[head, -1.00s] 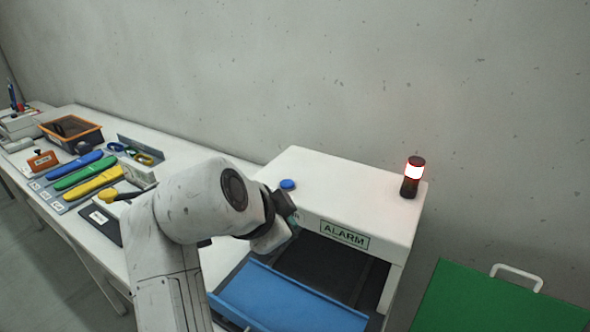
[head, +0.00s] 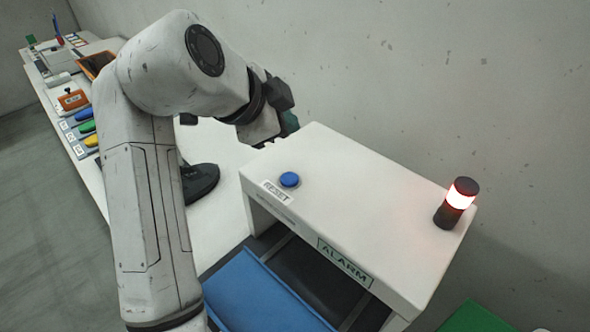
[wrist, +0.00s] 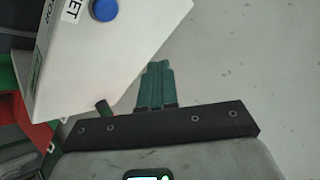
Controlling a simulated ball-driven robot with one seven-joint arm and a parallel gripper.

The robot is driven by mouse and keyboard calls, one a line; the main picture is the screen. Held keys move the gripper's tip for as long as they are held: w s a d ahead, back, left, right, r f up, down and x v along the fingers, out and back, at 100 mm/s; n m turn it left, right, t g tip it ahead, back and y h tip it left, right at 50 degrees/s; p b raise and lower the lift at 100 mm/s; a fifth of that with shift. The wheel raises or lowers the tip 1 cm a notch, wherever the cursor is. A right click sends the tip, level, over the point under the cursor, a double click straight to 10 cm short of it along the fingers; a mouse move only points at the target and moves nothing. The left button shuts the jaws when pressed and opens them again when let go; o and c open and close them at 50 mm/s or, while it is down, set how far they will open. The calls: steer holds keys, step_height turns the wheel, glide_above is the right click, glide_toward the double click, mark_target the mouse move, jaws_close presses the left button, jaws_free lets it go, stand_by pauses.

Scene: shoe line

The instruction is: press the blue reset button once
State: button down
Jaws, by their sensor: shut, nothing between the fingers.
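The blue reset button (head: 289,180) sits on top of a white machine housing (head: 345,190), beside a label reading RESET (head: 276,192). It also shows at the top of the wrist view (wrist: 103,10). My gripper (wrist: 156,70) is shut with nothing between its dark green fingers. In the wrist view the fingers lie beyond the housing's edge, apart from the button. In the head view my gripper (head: 290,122) is behind and above the housing's back left corner, its fingertips mostly hidden.
A lit red-and-white alarm lamp (head: 457,203) stands at the housing's right end. An ALARM sign (head: 345,264) is on its front, above a blue tray (head: 262,295). A bench with colored insoles (head: 88,127) runs off to the left. A grey wall stands behind.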

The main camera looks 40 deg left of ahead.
mark_target(287, 181)
steer(key=shift+f, duration=0.15)
steer(key=shift+f+b, duration=2.7)
steer(key=shift+f, duration=1.6)
steer(key=shift+f, duration=0.4)
steer(key=shift+f+b, duration=0.55)
steer(key=shift+b, duration=0.1)
steer(key=shift+r, duration=0.1)
steer(key=shift+r+p, duration=0.6)
steer(key=shift+r, duration=0.3)
